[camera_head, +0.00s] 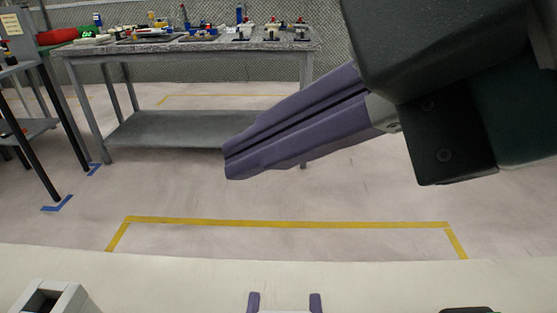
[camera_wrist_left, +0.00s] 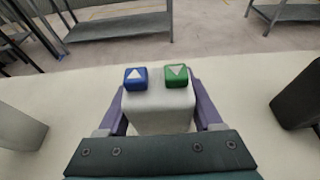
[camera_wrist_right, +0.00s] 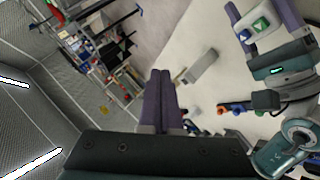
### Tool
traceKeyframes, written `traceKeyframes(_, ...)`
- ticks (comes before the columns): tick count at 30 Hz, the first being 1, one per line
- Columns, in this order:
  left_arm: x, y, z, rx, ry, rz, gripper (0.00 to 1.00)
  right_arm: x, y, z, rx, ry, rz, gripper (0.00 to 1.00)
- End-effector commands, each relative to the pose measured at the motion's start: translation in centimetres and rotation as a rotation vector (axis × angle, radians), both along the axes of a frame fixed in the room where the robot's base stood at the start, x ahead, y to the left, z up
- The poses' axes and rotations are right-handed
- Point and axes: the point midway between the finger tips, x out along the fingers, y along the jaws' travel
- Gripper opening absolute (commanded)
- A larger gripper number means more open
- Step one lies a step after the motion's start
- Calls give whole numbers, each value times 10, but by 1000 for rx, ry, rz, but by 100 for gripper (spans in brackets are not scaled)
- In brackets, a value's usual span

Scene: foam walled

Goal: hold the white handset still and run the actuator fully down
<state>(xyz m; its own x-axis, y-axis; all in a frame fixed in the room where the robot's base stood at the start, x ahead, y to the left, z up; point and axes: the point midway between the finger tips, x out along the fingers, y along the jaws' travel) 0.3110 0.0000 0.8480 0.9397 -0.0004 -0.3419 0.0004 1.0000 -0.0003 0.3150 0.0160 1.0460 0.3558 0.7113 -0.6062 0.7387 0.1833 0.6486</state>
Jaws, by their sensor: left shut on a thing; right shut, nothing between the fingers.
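The white handset (camera_wrist_left: 160,108) sits between the purple fingers of my left gripper (camera_wrist_left: 160,98), shut on its sides. It has a blue button (camera_wrist_left: 136,77) with an up triangle and a green button (camera_wrist_left: 176,75) with a down triangle. In the head view, only the fingertips of my left gripper (camera_head: 285,302) show at the bottom edge. My right gripper (camera_head: 228,163) is shut and empty, raised above the table and apart from the handset. The right wrist view shows its closed fingers (camera_wrist_right: 160,74) and the held handset (camera_wrist_right: 262,28) at upper right. I cannot identify the actuator with certainty.
A pale box with a dark opening (camera_head: 52,299) stands on the near white table (camera_head: 180,275), left of the handset. A dark object (camera_wrist_left: 300,98) stands at the right. A grey workbench (camera_head: 180,45) with small items is across the floor.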

Motion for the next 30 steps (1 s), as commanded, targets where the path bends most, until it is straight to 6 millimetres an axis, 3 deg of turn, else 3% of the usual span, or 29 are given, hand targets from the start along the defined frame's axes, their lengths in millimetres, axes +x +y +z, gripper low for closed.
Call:
traceKeyframes(3,0,0,0,0,1,0,4,-22,-9,-12,-36,107,19,0)
traceKeyframes(7,0,0,0,0,1,0,4,-33,-14,-18,-57,158,30,0)
traceKeyframes(20,0,0,0,0,1,0,4,-35,-14,-21,-61,166,32,0)
traceKeyframes(30,0,0,0,0,1,0,4,-35,-14,-60,-61,171,31,0)
